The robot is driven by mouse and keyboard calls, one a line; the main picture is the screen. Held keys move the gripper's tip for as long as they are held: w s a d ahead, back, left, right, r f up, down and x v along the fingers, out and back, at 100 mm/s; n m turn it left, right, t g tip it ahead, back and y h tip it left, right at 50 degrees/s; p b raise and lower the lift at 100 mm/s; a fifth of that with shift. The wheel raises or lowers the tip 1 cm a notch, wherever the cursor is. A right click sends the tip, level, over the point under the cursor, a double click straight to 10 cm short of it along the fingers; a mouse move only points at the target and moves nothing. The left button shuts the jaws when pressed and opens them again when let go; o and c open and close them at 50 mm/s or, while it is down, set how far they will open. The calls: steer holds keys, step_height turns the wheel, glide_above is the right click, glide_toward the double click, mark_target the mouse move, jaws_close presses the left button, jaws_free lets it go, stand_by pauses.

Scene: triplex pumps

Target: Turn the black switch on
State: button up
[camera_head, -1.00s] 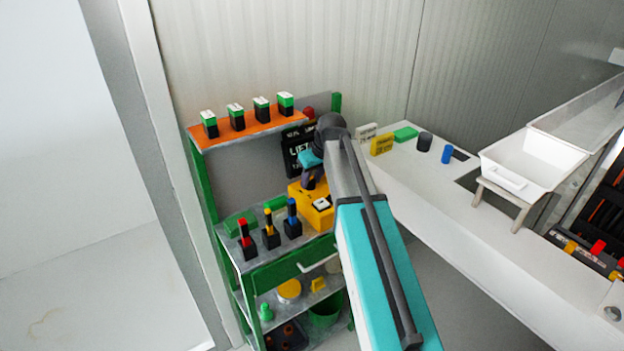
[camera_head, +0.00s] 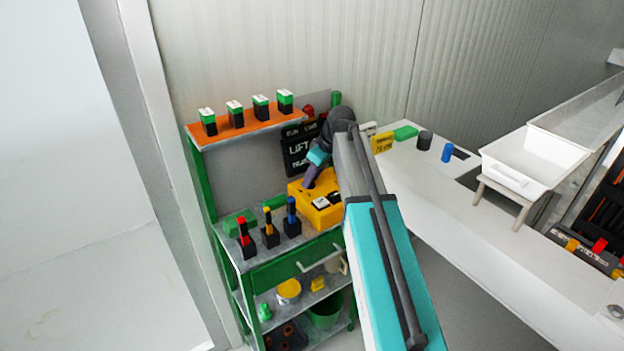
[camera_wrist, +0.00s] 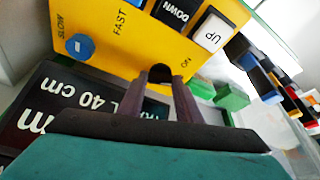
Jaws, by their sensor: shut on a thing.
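The yellow control box (camera_head: 318,210) stands on the green shelf unit's middle board. In the wrist view the same box (camera_wrist: 110,50) shows a white UP button (camera_wrist: 211,31), a DOWN button (camera_wrist: 174,12) and a blue knob (camera_wrist: 80,47) marked SLOW and FAST. The black switch (camera_wrist: 160,73) is at the box's edge near the word ON. My gripper (camera_wrist: 161,79) is shut on the black switch, one finger at each side. In the head view my gripper (camera_head: 309,181) reaches down to the box's back left. The fingers hide part of the switch, so I cannot tell its setting.
A black LIFT sign (camera_head: 299,150) stands behind the box. Red, yellow and blue-topped black items (camera_head: 269,235) stand left of it. Several green-and-white items (camera_head: 235,115) sit on the orange upper shelf (camera_head: 242,131). A white counter (camera_head: 440,205) lies to the right.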

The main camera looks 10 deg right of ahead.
steer(key=n, duration=0.1)
steer(key=n+g+b, duration=0.1)
steer(key=n+y, duration=0.1)
steer(key=n, duration=0.1)
steer(key=shift+w+d, duration=0.2)
steer(key=shift+w, duration=0.1)
steer(key=shift+n+g+b, duration=0.65)
steer(key=shift+n+g, duration=0.15)
steer(key=shift+n, duration=1)
steer(key=o, duration=1)
steer(key=shift+o, duration=0.2)
steer(key=w+b+v, duration=0.1)
steer(key=b+v, duration=0.1)
steer(key=v, duration=1.1)
steer(key=shift+s+d+r+b, duration=0.3)
steer(key=shift+s+d+b, duration=0.1)
